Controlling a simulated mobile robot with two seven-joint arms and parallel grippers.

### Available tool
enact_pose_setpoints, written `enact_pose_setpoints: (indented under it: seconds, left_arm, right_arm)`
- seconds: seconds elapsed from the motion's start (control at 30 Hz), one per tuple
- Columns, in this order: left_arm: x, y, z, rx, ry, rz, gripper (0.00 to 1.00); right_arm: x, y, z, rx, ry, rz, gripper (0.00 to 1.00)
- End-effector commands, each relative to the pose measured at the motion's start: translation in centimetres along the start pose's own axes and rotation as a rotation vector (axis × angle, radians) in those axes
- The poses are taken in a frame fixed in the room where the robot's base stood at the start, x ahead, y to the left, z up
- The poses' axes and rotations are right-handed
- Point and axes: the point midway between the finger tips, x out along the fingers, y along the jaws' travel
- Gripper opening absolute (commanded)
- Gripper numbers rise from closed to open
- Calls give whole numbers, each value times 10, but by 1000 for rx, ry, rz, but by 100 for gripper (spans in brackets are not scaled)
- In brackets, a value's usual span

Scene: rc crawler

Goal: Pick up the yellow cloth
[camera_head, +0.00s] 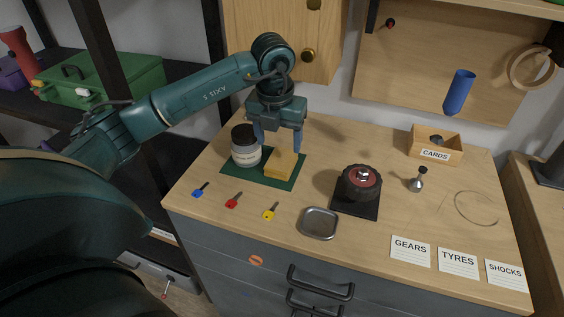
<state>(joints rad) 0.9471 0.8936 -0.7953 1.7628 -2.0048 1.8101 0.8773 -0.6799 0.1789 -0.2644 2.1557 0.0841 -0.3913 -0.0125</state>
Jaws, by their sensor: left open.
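The yellow cloth (280,166) lies as a small folded block on a dark green mat (240,180) on the wooden bench. My left gripper (279,151) points down over the cloth, with its fingers open. One finger shows just right of the cloth and the other at its upper left, beside the jar. Whether the fingers touch the cloth I cannot tell. My right gripper is not in view.
A white jar with a dark lid (246,152) stands close left of the cloth. Blue, red and yellow keys (235,200), a metal tray (319,223) and a black wheel on a stand (361,183) are nearby. A CARDS box (450,157) stands at the back right.

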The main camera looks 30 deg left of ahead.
Motion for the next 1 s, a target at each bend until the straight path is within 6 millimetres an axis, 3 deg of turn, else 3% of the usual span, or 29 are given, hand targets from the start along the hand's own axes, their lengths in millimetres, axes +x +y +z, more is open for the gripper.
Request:
enact_pose_setpoints:
  seconds: [0.23, 0.53, 1.0]
  left_arm:
    - [19, -1, 1, 1, 3, 0, 65]
    - [59, -2, 4, 1, 2, -1, 65]
    - [62, -2, 4, 2, 0, -2, 65]
  right_arm:
    - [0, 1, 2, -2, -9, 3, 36]
    - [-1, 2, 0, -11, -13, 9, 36]
    - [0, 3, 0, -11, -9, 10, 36]
